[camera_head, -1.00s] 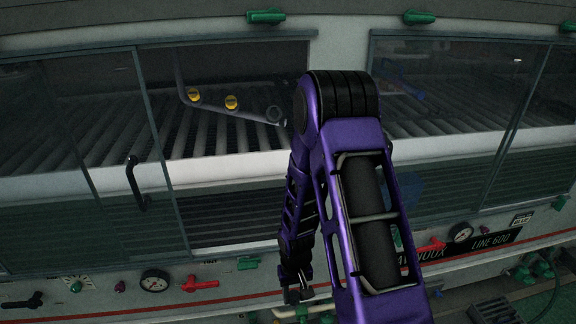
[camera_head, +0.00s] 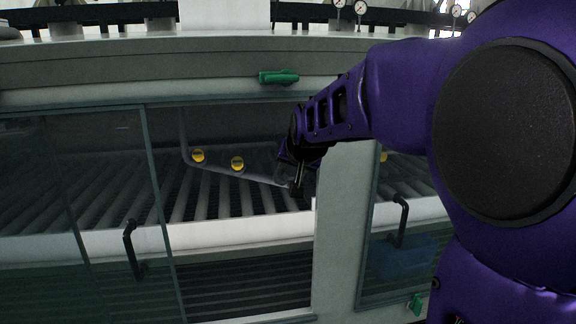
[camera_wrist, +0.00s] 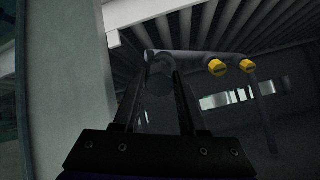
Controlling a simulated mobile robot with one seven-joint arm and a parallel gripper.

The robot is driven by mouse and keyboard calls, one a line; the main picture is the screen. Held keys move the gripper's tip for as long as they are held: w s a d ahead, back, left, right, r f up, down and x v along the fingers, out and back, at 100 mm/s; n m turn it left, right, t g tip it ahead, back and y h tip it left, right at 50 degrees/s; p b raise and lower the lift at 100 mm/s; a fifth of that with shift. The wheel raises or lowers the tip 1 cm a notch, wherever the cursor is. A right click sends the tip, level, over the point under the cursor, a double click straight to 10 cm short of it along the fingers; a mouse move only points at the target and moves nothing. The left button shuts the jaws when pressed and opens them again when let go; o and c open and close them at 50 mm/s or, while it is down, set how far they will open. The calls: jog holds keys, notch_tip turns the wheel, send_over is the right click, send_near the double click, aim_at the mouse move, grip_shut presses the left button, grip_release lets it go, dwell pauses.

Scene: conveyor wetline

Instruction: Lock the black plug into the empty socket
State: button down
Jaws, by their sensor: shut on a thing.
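My gripper (camera_head: 296,184) reaches into the left opening of the machine, at the right end of a grey pipe (camera_head: 222,170). In the wrist view its two black fingers (camera_wrist: 160,78) point ahead, shut on a dark round piece, which I take for the black plug (camera_wrist: 158,84). The plug is dim and partly hidden by the fingers. It overlaps the near end of the pipe (camera_wrist: 190,59) in that view. The empty socket itself does not show clearly; the fingers and plug cover that spot. I cannot tell whether the plug touches or sits in it.
Two yellow caps, one (camera_head: 198,156) and another (camera_head: 237,164), sit on the pipe left of my gripper. A pale upright post (camera_head: 342,220) stands close on the right. Rollers (camera_head: 215,200) lie behind a white rail (camera_head: 240,237). A glass door (camera_head: 85,200) covers the left side.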

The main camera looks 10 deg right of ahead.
aim_at(286, 169)
notch_tip(286, 169, up, 3)
jog(key=shift+s+a+f, duration=0.1)
jog(key=shift+s+f, duration=0.05)
jog(key=shift+f, duration=0.05)
jog(key=shift+b+x, duration=0.75)
jog(key=shift+x, duration=2.4)
jog(key=shift+r, duration=0.1)
jog(key=shift+b, duration=0.3)
jog(key=shift+b+x, duration=0.3)
jog(key=shift+x, duration=0.75)
jog(key=shift+c, duration=1.9)
grip_release()
jog(key=shift+r, duration=0.1)
